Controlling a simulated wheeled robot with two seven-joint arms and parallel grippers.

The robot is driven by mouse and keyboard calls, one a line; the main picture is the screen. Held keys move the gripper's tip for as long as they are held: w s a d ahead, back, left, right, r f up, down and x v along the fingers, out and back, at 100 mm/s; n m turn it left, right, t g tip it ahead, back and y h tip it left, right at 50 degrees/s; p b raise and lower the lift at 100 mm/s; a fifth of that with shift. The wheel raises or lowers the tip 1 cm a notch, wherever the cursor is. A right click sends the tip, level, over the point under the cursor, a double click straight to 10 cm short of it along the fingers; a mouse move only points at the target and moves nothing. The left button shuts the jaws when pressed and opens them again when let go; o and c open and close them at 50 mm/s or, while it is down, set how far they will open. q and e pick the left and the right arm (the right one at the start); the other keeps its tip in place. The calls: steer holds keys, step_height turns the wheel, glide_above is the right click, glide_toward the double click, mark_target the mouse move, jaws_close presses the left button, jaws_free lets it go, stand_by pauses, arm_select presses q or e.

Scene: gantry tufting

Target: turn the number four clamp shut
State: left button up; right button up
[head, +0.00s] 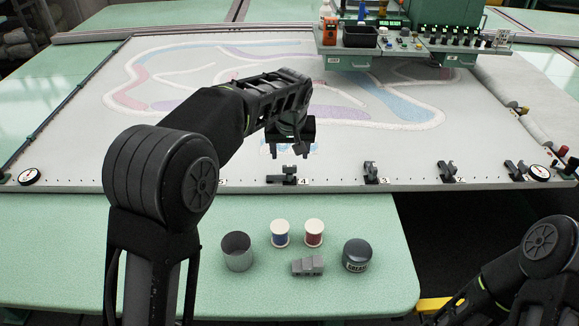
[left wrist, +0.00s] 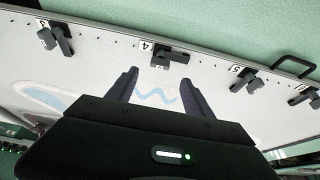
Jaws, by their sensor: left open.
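The number four clamp (head: 284,179) is a dark clamp on the front edge of the tufting frame, beside its "4" label. Its lever looks to lie sideways along the edge, unlike the number three clamp (head: 371,173), whose lever points across it. In the left wrist view the number four clamp (left wrist: 172,56) is just beyond my fingertips, roughly centred. My left gripper (head: 292,149) is open and empty over the cloth, behind the clamp and apart from it; its two fingers show in the left wrist view (left wrist: 158,80). My right arm shows at lower right, its gripper out of view.
More clamps, such as number five (left wrist: 247,81) and number two (head: 447,171), line the edge. On the green table (head: 375,275) stand a grey cup (head: 237,252), two thread spools, a grey block (head: 307,266) and a grease tin (head: 357,255). The tufting gantry (head: 420,45) is at back right.

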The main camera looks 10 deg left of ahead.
mark_target(289, 166)
arm_select(q)
steer(key=shift+w+f, duration=0.3)
steer(key=shift+f, duration=0.1)
steer(key=shift+s, duration=0.1)
steer(key=shift+p+x, duration=0.5)
steer(key=shift+x, duration=3.45)
steer(key=shift+r, duration=0.1)
jaws_close()
